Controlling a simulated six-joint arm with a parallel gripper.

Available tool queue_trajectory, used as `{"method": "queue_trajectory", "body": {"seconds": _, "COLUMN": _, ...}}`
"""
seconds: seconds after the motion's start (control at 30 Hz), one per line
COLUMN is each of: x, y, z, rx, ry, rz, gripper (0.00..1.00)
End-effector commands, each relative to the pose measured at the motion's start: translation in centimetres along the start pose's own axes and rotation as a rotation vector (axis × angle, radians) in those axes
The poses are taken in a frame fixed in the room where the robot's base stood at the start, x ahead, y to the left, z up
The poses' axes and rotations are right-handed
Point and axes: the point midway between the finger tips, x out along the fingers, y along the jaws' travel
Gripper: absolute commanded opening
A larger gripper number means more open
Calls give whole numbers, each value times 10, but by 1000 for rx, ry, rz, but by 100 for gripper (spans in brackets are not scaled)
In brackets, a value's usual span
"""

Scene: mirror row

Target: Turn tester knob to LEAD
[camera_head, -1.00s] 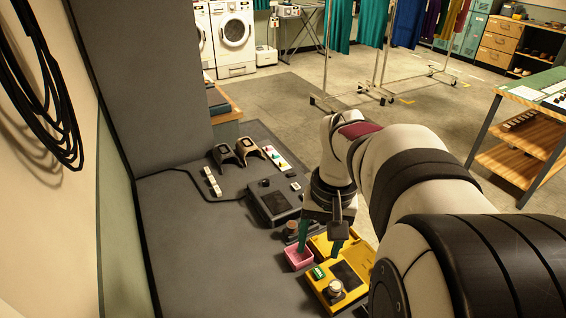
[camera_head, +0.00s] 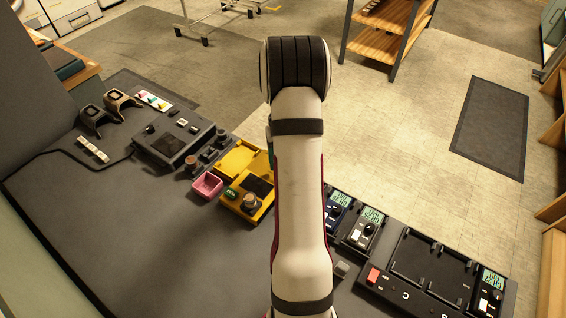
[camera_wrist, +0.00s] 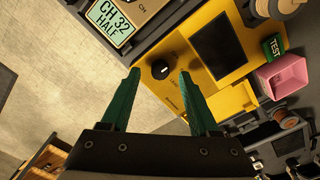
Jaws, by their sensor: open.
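The yellow tester (camera_head: 238,200) sits on the grey bench, left of my arm in the head view. In the wrist view the tester (camera_wrist: 195,68) shows a dark screen, a green TEST button (camera_wrist: 272,46) and a round black knob (camera_wrist: 160,69). In that view my gripper (camera_wrist: 160,75) is open and empty, its green fingertips appearing on either side of the knob. I cannot tell the height gap or any contact.
A pink box (camera_head: 207,185) stands beside the tester, with a dark device (camera_head: 172,140) farther left. Devices with green displays (camera_head: 372,215) stand right of my arm; one reads CH 32 HALF in the wrist view (camera_wrist: 108,14). Open floor lies beyond the bench.

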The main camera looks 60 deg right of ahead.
Motion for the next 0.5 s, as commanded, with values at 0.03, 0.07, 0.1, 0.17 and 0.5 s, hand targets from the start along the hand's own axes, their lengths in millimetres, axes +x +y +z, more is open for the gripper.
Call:
{"method": "queue_trajectory", "body": {"seconds": 0.03, "x": 6, "y": 0, "z": 0, "rx": 0, "ry": -2, "rz": 0, "gripper": 62}}
{"method": "queue_trajectory", "body": {"seconds": 0.07, "x": 9, "y": 0, "z": 0, "rx": 0, "ry": -2, "rz": 0, "gripper": 62}}
{"method": "queue_trajectory", "body": {"seconds": 0.1, "x": 12, "y": 0, "z": 0, "rx": 0, "ry": -1, "rz": 0, "gripper": 62}}
{"method": "queue_trajectory", "body": {"seconds": 0.17, "x": 15, "y": 0, "z": 0, "rx": 0, "ry": -1, "rz": -1, "gripper": 62}}
{"method": "queue_trajectory", "body": {"seconds": 0.5, "x": 17, "y": 0, "z": 0, "rx": 0, "ry": 0, "rz": -1, "gripper": 53}}
